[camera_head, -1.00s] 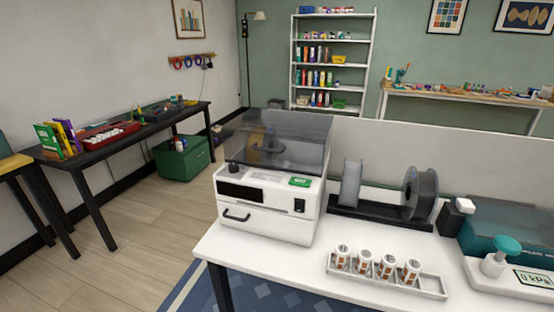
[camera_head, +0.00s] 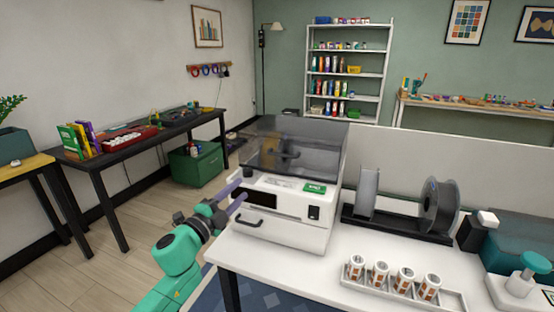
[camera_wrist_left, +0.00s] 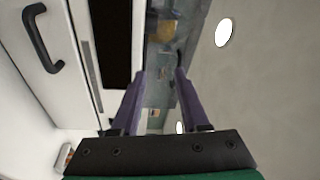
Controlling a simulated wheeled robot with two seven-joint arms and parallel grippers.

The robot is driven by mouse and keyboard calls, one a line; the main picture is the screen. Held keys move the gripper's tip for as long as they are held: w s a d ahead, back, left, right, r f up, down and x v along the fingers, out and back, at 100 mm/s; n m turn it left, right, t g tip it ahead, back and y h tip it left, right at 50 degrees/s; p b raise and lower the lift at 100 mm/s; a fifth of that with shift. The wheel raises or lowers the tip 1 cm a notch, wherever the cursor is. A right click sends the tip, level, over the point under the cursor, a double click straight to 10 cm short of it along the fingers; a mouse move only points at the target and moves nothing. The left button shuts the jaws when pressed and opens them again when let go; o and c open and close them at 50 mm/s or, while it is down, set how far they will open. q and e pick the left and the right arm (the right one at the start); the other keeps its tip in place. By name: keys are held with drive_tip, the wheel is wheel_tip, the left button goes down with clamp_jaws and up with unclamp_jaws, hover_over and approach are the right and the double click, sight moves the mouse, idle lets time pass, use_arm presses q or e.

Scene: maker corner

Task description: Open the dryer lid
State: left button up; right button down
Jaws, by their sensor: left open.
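The dryer (camera_head: 285,226) is a white box with a dark display and a front handle, standing on the white table. My left gripper (camera_head: 236,192) has purple fingers and is at the dryer's upper left front, by the lid's front edge. In the left wrist view the gripper (camera_wrist_left: 160,80) is open, its fingers apart with the lid edge (camera_wrist_left: 165,60) beyond and between them. Whether they touch the lid is unclear. The right gripper is out of view.
A filament spool (camera_head: 440,205) on a black stand is right of the dryer. A white tray (camera_head: 455,298) with several small jars sits in front of it. A dark side table (camera_head: 130,148) and green bin (camera_head: 195,163) are at left.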

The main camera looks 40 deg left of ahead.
use_arm(q)
wheel_tip(320, 180, up, 4)
drive_tip(key=d+m+t+h, duration=0.1)
drive_tip(key=m+h, duration=0.3)
drive_tip(key=m, duration=0.2)
drive_tip(key=h+p, duration=0.1)
drive_tip(key=p, duration=0.1)
approach(295, 145)
drive_tip(key=w, duration=0.1)
drive_tip(key=w+a, duration=0.1)
drive_tip(key=w, duration=0.1)
drive_tip(key=w+f, duration=0.1)
drive_tip(key=shift+w+a, duration=0.2)
drive_tip(key=shift+a, duration=0.15)
drive_tip(key=shift+b, duration=0.3)
clamp_jaws()
